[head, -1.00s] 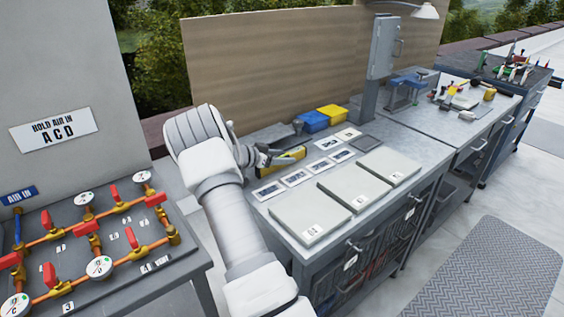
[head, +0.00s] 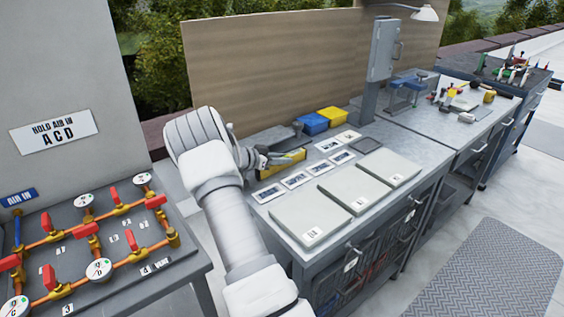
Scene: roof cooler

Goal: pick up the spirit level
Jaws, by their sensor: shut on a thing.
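The spirit level (head: 289,158) is a yellow bar with dark parts at the back left of the near workbench. My gripper (head: 264,160) is at its left end and shut on it. My wrist and arm hide part of the gripper and the level's left end. I cannot tell whether the level touches the bench top or is slightly raised.
Small framed cards (head: 295,179) and flat grey panels (head: 325,214) lie in front of the level. A blue bin (head: 312,123) and a yellow bin (head: 333,116) stand behind it. A board with red-handled valves (head: 85,235) is at the left.

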